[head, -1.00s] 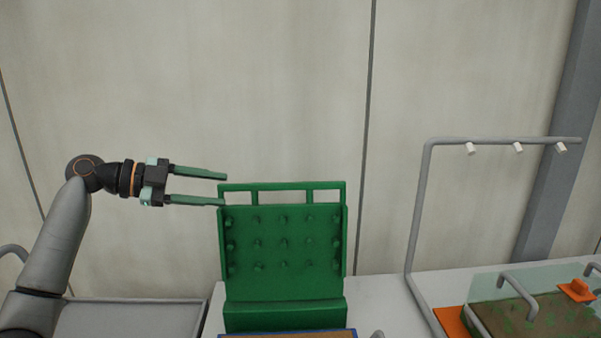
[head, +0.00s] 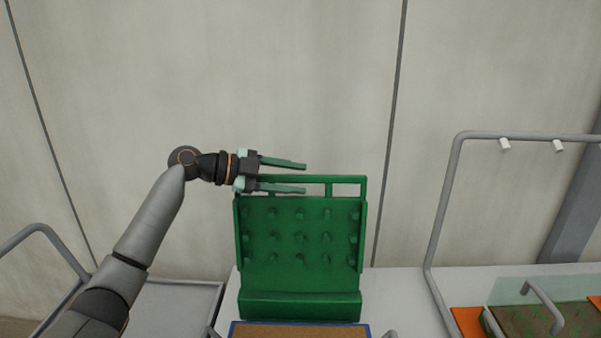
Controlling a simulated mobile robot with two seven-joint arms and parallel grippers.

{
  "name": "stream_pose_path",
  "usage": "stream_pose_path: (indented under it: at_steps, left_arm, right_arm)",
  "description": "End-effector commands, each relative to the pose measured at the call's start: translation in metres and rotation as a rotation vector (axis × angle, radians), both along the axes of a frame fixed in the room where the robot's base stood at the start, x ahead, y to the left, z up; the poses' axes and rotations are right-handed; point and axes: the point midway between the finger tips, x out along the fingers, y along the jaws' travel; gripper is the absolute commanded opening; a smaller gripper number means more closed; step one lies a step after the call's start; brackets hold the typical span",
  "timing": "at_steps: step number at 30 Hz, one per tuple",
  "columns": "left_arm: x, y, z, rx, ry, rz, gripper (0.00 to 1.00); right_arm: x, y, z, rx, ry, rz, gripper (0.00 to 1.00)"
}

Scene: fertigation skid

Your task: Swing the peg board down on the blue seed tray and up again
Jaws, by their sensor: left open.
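The green peg board (head: 300,260) stands upright in the middle of the head view, its rows of pegs facing me. Its handle bar (head: 346,180) runs along the top edge. The blue seed tray (head: 366,330), filled with brown soil (head: 300,332), lies in front of the board's foot and is cut off by the lower picture edge. My left gripper (head: 305,177) is open, its two fingers pointing right at the height of the handle. The lower finger overlaps the handle's left part in the picture; I cannot tell whether they touch. My right gripper is not in view.
A grey pipe frame with white nozzles (head: 504,145) rises at the right. Below it are an orange plate (head: 468,322) and a planted tray (head: 580,320) under a clear cover. A grey tray (head: 180,305) lies at the left. A pale wall stands behind.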

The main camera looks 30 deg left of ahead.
Motion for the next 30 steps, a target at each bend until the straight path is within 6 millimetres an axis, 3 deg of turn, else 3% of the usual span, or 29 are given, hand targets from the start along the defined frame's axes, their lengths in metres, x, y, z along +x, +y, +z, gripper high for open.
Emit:
stream_pose_path:
  at_steps: [6, 14, 27, 30]
  left_arm:
    - [0.0108, -0.0119, -0.0035, -0.001, -0.001, 0.0, 0.5]
    - [0.0116, -0.0125, -0.0047, 0.0, -0.001, 0.0, 0.5]
    - [0.0113, -0.0122, -0.0046, 0.0, 0.0, 0.0, 0.02]
    - [0.0113, -0.0122, -0.0048, 0.001, 0.0, 0.001, 0.0]
  right_arm:
    - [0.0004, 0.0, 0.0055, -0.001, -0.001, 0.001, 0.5]
    - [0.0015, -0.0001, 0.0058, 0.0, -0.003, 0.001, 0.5]
    - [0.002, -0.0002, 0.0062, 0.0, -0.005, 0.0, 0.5]
    - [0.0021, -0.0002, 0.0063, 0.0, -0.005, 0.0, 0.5]
